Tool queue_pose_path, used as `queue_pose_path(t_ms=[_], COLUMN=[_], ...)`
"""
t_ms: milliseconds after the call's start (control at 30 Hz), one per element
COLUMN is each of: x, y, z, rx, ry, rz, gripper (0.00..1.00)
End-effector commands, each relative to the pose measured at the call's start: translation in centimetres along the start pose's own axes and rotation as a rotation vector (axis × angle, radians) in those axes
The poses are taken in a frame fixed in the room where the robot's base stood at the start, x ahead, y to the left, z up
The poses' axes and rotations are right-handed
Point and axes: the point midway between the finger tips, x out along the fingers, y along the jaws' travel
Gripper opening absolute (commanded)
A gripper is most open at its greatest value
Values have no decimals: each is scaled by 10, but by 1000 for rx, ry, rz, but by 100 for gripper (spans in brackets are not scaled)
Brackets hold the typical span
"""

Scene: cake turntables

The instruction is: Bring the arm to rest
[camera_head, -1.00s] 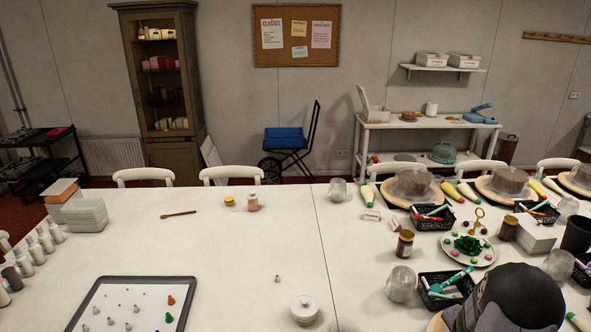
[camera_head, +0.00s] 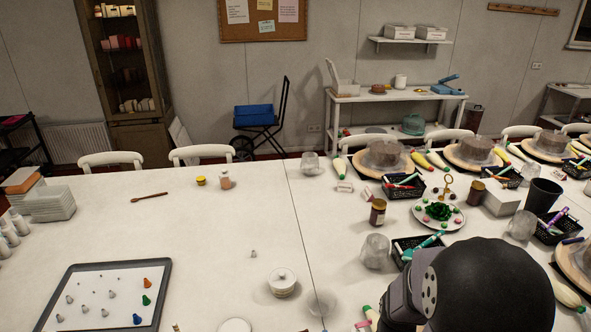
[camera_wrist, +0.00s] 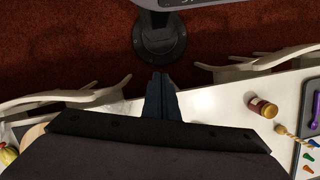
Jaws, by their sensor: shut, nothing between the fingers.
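My gripper (camera_wrist: 162,82) shows in the wrist view as two dark fingers close together, shut with nothing between them. It points toward the red carpet and my own dark round base, past the edge of the white table. In the head view my dark arm fills the lower right, over the right part of the table, and the fingers are not seen there.
In the wrist view white chairs (camera_wrist: 258,66) stand at both sides, and a brown jar (camera_wrist: 262,106) lies near the table edge. In the head view the white table (camera_head: 200,230) holds a grey tray (camera_head: 166,290), a lidded pot (camera_head: 282,283) and cake turntables (camera_head: 384,162).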

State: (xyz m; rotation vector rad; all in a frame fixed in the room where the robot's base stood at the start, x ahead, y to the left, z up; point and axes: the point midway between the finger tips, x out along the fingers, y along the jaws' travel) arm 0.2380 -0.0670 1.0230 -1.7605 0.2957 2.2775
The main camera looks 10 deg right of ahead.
Motion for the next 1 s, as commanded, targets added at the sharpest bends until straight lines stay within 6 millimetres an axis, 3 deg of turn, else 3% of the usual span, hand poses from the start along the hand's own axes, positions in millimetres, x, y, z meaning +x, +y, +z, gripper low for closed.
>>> queue_pose_path(t_ms=[300,433,767,1000], x=[-34,-38,-32,2], y=[-58,-72,-77,-77], z=[-11,-11,-11,-20], rx=[-239,-303,-328,-327], ry=[223,256,253,253], rz=[25,30,34,34], gripper=[0,0,0,0])
